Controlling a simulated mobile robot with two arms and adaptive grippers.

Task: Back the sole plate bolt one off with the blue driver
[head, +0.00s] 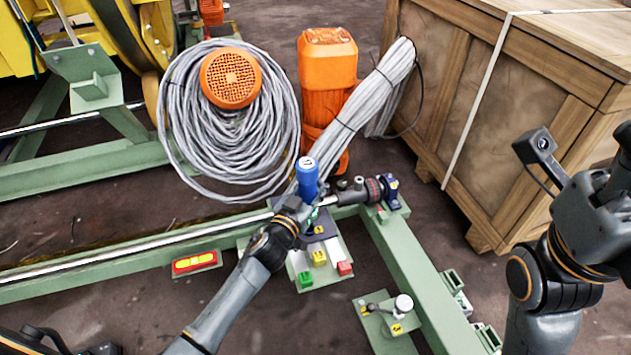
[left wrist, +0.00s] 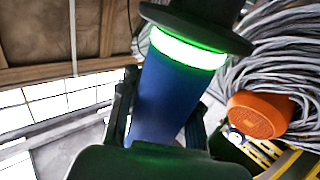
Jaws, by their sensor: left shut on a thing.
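My left gripper (head: 302,206) is shut on the blue driver (head: 307,178), which stands roughly upright over the plates at the green frame's corner. In the left wrist view the driver's blue body (left wrist: 165,95) is between the fingers, with a green glowing ring and a dark disc at its end. Below the gripper is a light plate (head: 325,276) with green, yellow and red blocks. Which bolt is bolt one, and whether the driver's tip touches a bolt, is hidden by the gripper. My right arm is at the right edge; its fingers do not show clearly.
Grey cable coils (head: 190,120) and an orange motor (head: 328,90) stand behind. A wooden crate (head: 510,110) is at the right. A small plate with a round knob (head: 403,303) is in front.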

